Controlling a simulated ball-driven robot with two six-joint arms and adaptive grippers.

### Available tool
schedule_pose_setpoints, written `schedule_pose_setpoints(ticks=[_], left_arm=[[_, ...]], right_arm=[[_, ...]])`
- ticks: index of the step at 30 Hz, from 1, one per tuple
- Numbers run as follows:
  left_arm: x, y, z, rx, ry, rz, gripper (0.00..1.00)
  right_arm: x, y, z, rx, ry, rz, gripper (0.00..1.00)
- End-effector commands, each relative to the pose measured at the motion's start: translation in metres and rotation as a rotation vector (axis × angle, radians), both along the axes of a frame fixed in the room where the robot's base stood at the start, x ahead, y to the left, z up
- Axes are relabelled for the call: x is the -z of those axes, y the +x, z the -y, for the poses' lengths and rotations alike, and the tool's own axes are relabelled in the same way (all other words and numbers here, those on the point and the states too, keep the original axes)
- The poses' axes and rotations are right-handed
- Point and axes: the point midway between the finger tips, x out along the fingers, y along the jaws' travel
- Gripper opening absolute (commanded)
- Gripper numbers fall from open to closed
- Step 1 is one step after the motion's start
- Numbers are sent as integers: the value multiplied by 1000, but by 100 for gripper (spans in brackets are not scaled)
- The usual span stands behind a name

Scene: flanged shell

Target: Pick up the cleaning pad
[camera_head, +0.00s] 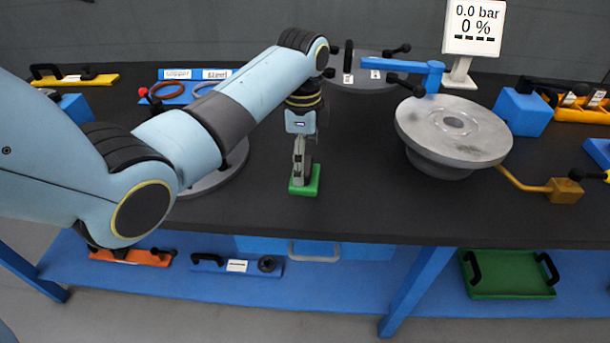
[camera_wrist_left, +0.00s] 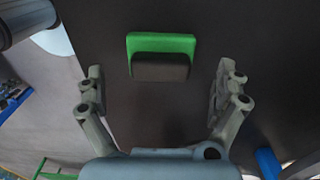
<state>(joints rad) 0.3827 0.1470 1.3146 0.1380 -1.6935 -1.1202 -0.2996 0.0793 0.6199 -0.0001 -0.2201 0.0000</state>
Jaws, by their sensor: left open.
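The cleaning pad (camera_head: 304,187) is a small green block on the black table top, left of centre in the head view. In the left wrist view the pad (camera_wrist_left: 160,42) shows a green body with a dark grey part on its near side. My left gripper (camera_head: 303,172) points down over it in the head view and partly hides it. The left wrist view shows the left gripper (camera_wrist_left: 158,88) open, a finger to each side and the pad between and slightly beyond them, touching neither finger. My right gripper is not in view.
A grey flanged disc (camera_head: 453,130) stands to the right, with a blue clamp (camera_head: 405,68) behind it. Another grey disc (camera_head: 215,180) lies left of the pad, partly behind my arm. The table's front edge is close. A green tray (camera_head: 508,275) sits on the lower shelf.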

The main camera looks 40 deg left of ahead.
Motion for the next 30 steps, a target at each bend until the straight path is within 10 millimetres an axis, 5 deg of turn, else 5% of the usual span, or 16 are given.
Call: schedule_pose_setpoints(ticks=[7, 16, 30], left_arm=[[38, 2, 4, 0, 0, -2, 100], [44, 3, 4, 0, 0, 0, 100], [44, 3, 3, 0, 0, 1, 42]], right_arm=[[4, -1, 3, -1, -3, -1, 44], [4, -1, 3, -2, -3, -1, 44], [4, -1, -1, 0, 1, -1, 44]])
